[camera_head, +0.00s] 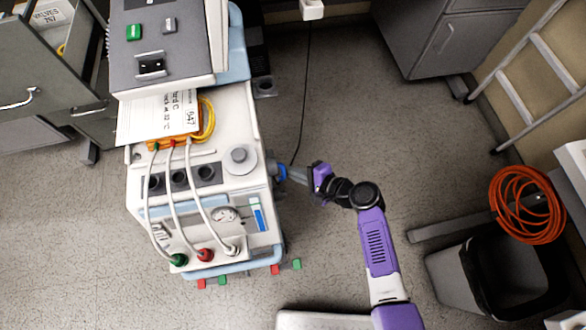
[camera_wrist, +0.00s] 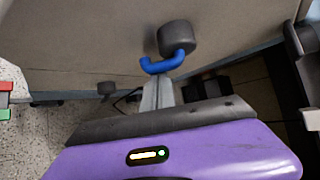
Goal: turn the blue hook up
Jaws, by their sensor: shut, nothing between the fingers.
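The blue hook (camera_wrist: 163,65) sticks out from a dark round knob (camera_wrist: 177,38) on the side wall of the white pump machine. In the wrist view its curved free end points to the left and up. My gripper (camera_wrist: 158,86) is shut and empty, with its fingertips right at the underside of the hook; I cannot tell whether they touch it.
The white machine (camera_head: 236,185) carries hoses, a gauge and a grey box on top. Dark cabinets (camera_head: 450,40) stand at the back right. A bin (camera_head: 510,275), a coiled orange hose (camera_head: 527,204) and a ladder (camera_head: 535,85) are at the right. The floor between is clear.

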